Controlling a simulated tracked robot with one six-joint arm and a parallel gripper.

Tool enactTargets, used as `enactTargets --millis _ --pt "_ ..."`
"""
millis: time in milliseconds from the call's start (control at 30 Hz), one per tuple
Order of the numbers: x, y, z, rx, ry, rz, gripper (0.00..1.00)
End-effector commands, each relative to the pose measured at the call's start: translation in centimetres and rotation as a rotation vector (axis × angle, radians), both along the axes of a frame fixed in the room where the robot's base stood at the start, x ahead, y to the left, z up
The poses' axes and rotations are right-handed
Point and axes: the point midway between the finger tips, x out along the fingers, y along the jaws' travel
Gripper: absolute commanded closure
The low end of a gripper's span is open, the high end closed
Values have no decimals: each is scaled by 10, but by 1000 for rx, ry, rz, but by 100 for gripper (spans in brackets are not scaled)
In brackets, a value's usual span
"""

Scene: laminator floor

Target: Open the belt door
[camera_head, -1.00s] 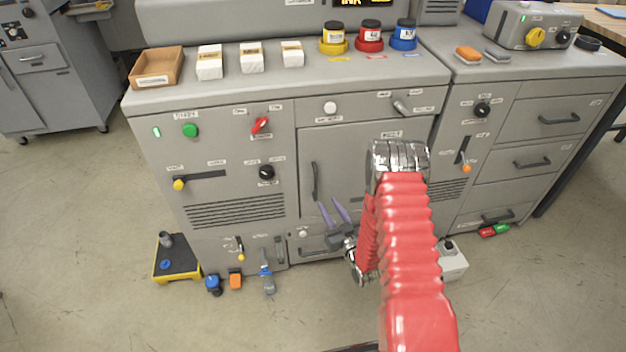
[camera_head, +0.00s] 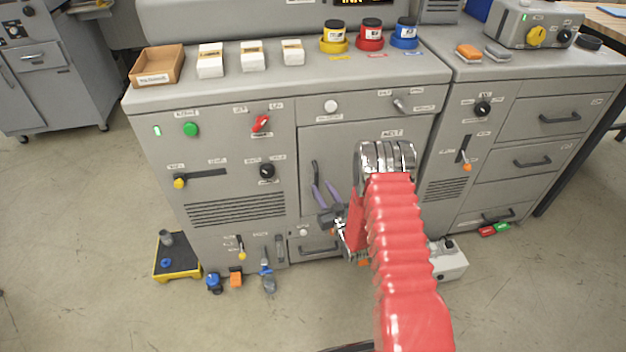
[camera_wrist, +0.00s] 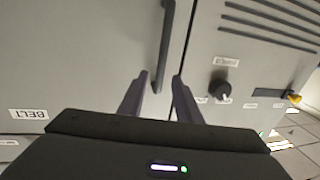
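The belt door (camera_head: 335,145) is a grey panel in the middle of the machine front and looks closed. Its dark vertical handle (camera_head: 315,172) is near its left edge; the handle also shows in the wrist view (camera_wrist: 166,40). The BELT label (camera_wrist: 29,114) appears upside down there. My gripper (camera_head: 324,187) is open and empty, its two purple fingers at the handle's lower end. In the wrist view my gripper (camera_wrist: 160,82) has the handle's near end between its fingertips in the picture; I cannot tell whether they touch it. My arm hides the door's right side.
A black knob (camera_head: 267,171) and a yellow-tipped slider (camera_head: 180,183) are left of the door. A drawer (camera_head: 318,246) lies below it. Ink pots, including a red one (camera_head: 369,38), stand on the top. A black-and-yellow platform (camera_head: 177,259) is on the floor; floor in front is partly open.

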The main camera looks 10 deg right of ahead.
Motion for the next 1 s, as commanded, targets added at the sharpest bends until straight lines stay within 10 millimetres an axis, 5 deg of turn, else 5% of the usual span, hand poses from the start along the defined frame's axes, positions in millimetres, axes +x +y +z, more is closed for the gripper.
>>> enactTargets --millis 400,800,1000 --pt "54 11 0 0 -1 0 69" --pt "61 12 0 0 0 0 69" --pt "61 11 0 0 0 -1 82"
